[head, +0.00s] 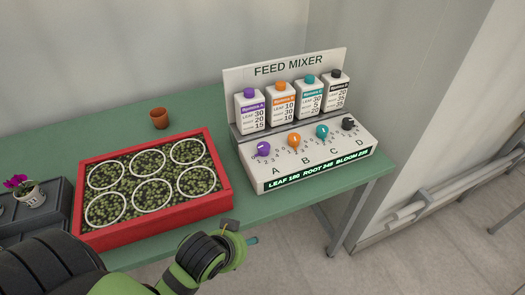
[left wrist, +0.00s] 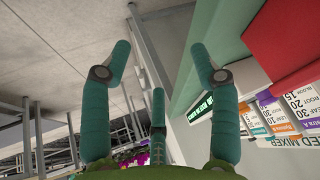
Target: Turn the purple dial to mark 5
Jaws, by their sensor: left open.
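The purple dial (head: 263,149) is the leftmost of the knobs on the sloped front of the white feed mixer (head: 315,157), above the letter A. Small numbers ring it, but they are too small to tell which mark it points to. My left gripper (head: 250,241) is in front of the green table's edge, below and left of the mixer, apart from the dial. In the left wrist view, its teal fingers (left wrist: 160,48) are spread with nothing between them. The mixer's lit display (left wrist: 200,107) shows beyond them, but the purple dial cannot be made out there. My right gripper is not in view.
An orange dial (head: 294,140), a teal dial (head: 322,131) and a black dial (head: 348,124) stand right of the purple one. Bottles stand behind. A red planted tray (head: 226,190) lies left of the mixer, with a small pot (head: 159,118) behind it.

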